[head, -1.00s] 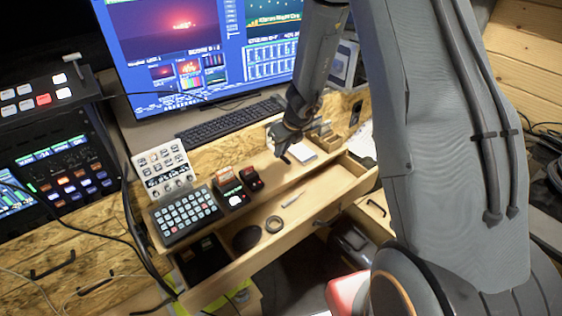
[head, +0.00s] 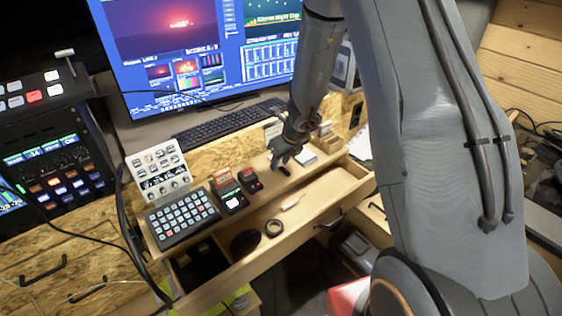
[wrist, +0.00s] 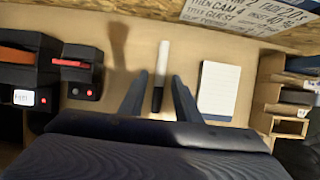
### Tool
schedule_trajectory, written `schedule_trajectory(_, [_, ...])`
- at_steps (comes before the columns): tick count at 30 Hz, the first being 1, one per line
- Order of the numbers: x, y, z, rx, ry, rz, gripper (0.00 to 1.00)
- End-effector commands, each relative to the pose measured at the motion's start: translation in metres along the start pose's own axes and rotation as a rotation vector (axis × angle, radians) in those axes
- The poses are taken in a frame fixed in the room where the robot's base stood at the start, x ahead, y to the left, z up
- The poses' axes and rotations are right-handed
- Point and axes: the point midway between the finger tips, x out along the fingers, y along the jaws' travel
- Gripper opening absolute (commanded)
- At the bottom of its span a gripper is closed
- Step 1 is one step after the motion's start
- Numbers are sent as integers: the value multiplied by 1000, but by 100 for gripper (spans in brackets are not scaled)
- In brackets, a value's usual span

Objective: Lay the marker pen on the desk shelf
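The marker pen, white with a black end, lies on the wooden desk shelf (wrist: 115,105) in the wrist view (wrist: 161,72). A small black piece below my gripper in the head view (head: 285,171) looks like its black end. My gripper (wrist: 158,77) is open, with one finger on each side of the pen and visible gaps between. In the head view my gripper (head: 283,158) is just above the shelf (head: 262,190). The wrist view does not clearly show how high the fingertips are above the pen.
A notepad (wrist: 219,88) lies right of the pen, and a wooden organiser (wrist: 268,105) stands beyond it. Small black devices (wrist: 78,70) sit to the left. Below is an open drawer (head: 320,200) holding a white pen-like item (head: 290,202) and a black ring (head: 273,227).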

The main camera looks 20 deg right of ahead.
Motion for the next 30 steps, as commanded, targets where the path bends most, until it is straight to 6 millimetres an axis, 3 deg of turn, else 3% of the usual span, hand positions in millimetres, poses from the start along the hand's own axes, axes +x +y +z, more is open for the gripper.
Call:
schedule_trajectory(11, [-4,0,2,0,0,0,30])
schedule_trajectory(24, [-92,-1,2,-1,-2,-2,30])
schedule_trajectory(30, [-116,0,1,0,-1,0,30])
